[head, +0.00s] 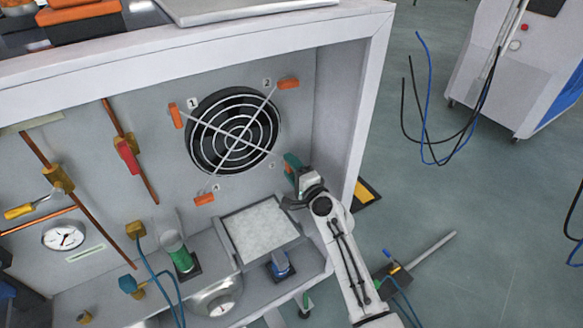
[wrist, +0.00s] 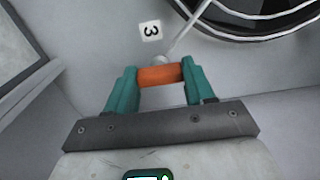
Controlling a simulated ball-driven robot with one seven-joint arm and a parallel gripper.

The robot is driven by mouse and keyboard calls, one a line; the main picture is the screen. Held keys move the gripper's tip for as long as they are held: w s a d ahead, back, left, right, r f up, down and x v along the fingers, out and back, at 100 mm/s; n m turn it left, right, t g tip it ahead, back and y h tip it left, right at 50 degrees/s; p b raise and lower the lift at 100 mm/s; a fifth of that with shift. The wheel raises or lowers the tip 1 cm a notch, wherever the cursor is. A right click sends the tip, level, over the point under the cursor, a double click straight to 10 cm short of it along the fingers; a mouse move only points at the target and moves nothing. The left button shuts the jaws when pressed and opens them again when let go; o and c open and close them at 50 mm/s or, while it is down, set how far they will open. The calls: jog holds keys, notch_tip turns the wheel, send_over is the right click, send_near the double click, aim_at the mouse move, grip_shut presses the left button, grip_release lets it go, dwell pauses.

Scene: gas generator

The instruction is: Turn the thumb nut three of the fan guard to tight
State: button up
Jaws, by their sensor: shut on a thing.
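The fan guard (head: 238,133) is a round wire grille with crossed rods over a dark fan opening in the cabinet's back panel. Its thumb nut three (wrist: 160,76) is an orange bar at a rod's end, below the label 3 (wrist: 151,31) in the wrist view. My gripper (wrist: 159,73) is shut on the nut, with a teal finger at each end of the bar. In the head view my gripper (head: 291,161) is at the guard's lower right corner and hides most of nut three. The other orange nuts are one (head: 176,115), two (head: 288,84) and four (head: 204,199).
The cabinet's right wall (head: 345,110) stands close beside my arm. Below the guard are a pale grey tray (head: 258,232), a green-based glass cylinder (head: 176,252) and a blue part (head: 281,265). Copper pipes and a gauge (head: 63,235) are on the left.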

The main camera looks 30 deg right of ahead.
dwell(0.4)
jog(key=o, duration=1)
jog(key=shift+o, duration=0.2)
jog(key=s+p, duration=0.1)
jog(key=s, duration=0.9)
jog(key=shift+s, duration=0.4)
jog(key=shift+f, duration=0.1)
